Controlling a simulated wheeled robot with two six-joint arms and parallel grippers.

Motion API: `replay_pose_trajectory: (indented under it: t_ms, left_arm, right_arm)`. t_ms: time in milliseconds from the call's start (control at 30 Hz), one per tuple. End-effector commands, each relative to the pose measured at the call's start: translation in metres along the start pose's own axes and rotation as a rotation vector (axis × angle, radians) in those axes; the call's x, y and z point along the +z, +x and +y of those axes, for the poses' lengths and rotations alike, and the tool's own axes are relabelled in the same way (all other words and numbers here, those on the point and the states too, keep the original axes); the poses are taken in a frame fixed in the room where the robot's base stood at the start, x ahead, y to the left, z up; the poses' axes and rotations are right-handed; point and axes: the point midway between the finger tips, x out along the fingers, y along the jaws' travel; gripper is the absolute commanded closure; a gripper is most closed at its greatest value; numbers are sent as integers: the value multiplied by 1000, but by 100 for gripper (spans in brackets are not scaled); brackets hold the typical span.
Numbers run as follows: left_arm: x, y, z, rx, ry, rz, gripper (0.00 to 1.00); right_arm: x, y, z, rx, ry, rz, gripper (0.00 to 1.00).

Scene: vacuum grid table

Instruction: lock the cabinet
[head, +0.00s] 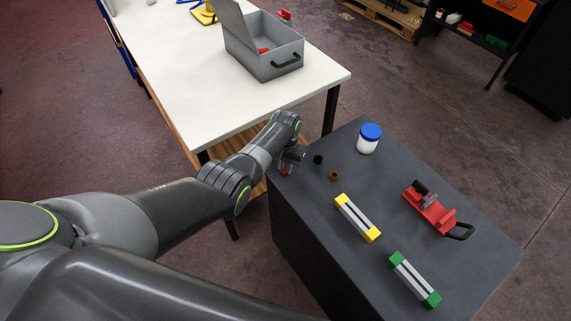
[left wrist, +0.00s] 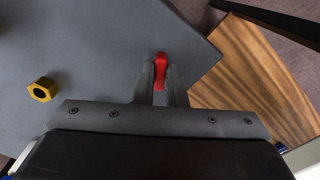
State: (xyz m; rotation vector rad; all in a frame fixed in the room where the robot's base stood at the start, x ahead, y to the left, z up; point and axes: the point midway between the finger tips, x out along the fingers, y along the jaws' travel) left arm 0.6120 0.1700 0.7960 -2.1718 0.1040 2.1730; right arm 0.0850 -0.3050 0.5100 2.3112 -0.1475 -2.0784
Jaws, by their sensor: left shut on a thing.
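The dark grey cabinet (head: 300,236) stands at the lower right in the head view, its top strewn with small items. My left gripper (head: 286,165) is at the cabinet's upper left corner. In the left wrist view its fingers (left wrist: 160,82) are shut on a small red piece (left wrist: 161,66), near the edge of the cabinet top (left wrist: 100,50). No lock shows clearly. My right gripper is not in view.
On the cabinet top are a brass nut (head: 334,176), a small black piece (head: 318,160), a blue-lidded jar (head: 368,140), yellow-ended (head: 357,218) and green-ended (head: 414,279) blocks, and a red clamp-like tool (head: 431,210). A white table (head: 190,100) with an open grey toolbox (head: 268,62) stands behind.

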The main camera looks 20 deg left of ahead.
Motion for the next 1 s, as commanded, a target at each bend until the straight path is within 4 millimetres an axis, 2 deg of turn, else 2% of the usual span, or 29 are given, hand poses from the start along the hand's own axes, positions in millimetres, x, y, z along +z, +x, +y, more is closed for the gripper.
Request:
replay_pose_trajectory:
  t_ms: [500,1000]
  left_arm:
    - [-1,-1,0,0,428,1,100]
    - [-1,-1,0,-1,580,3,100]
  right_arm:
    - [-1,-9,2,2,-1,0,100]
    - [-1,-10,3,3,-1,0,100]
